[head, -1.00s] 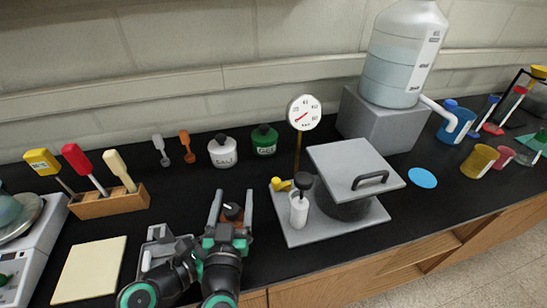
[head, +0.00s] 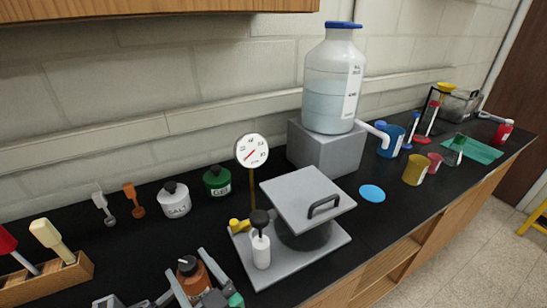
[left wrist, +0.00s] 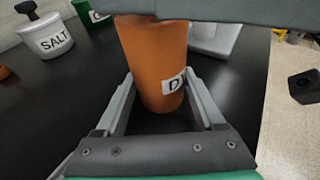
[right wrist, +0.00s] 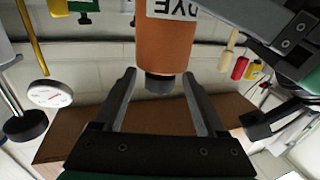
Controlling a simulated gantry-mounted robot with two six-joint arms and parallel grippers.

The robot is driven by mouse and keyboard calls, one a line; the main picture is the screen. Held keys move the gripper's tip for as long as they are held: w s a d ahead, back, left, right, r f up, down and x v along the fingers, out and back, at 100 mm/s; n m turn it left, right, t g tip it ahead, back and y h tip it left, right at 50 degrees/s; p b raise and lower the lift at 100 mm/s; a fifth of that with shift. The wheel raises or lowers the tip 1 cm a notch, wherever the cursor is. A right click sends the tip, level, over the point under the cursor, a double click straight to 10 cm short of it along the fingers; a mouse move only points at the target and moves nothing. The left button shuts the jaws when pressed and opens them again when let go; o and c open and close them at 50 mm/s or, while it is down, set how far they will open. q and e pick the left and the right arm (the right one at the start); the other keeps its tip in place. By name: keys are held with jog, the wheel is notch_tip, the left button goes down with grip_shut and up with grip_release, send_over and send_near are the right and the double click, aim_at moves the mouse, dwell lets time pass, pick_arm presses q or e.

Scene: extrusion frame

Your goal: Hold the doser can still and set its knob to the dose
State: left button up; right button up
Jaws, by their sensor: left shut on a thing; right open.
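The doser can (head: 198,281) is an orange-brown cylinder with a black knob (head: 187,264) on top, at the bottom edge of the head view. Its white label, reading DYE, shows in the right wrist view (right wrist: 170,9). My left gripper (left wrist: 160,88) is shut on the can (left wrist: 155,55), one finger on each side. My right gripper (right wrist: 158,88) is open, its fingers apart on either side of the knob (right wrist: 159,84), with gaps to it. The knob's setting is too small to read. I cannot tell whether the can touches the counter.
A SALT jar (head: 174,200) and a green jar (head: 217,181) stand behind the can. A tool block (head: 50,283) is at left.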

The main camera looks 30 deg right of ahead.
jog(key=v, duration=0.8)
jog(key=d+r+m+t+h, duration=0.1)
jog(key=d+r, duration=0.3)
jog(key=r, duration=0.4)
jog(key=w+d+r+m+t+h, duration=0.1)
jog(key=d+r+t, duration=0.2)
jog(key=r, duration=0.5)
jog(key=d+r+m+t+h, duration=0.2)
jog(key=d+r, duration=0.4)
jog(key=r, duration=0.3)
jog(key=shift+w, duration=0.3)
pick_arm(q)
jog(key=o, duration=0.9)
jog(key=shift+o, duration=0.3)
